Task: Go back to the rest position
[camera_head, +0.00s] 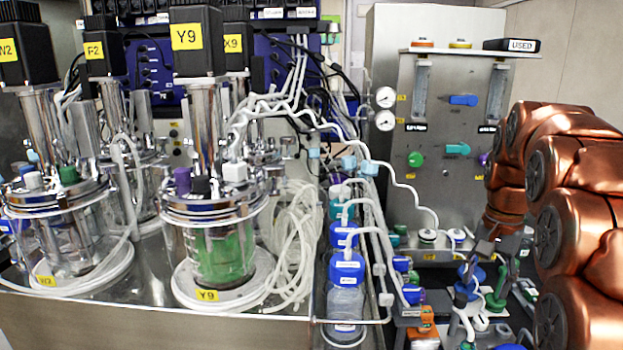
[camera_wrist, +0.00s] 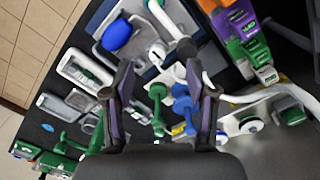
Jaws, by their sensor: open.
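My gripper (camera_wrist: 157,72) is open in the wrist view, its two dark fingers spread apart with nothing held between them. Below and between the fingers are a green tool-like item (camera_wrist: 157,100) and a blue one (camera_wrist: 183,102). I cannot tell how far below the fingertips they are. In the head view my gripper (camera_head: 489,246) shows only as a small dark shape at the lower right, in front of the steel control panel (camera_head: 445,205). Whether its fingers are apart is hard to see there. My copper-coloured arm fills the right edge.
A bioreactor vessel with green liquid (camera_head: 222,255), labelled Y9, stands left on a steel bench (camera_head: 150,310). Blue-capped bottles (camera_head: 347,268) with white tubing stand in the middle. Coloured boxes (camera_wrist: 240,25) lie at the upper right of the wrist view. Tiled floor (camera_wrist: 30,40) shows at its left.

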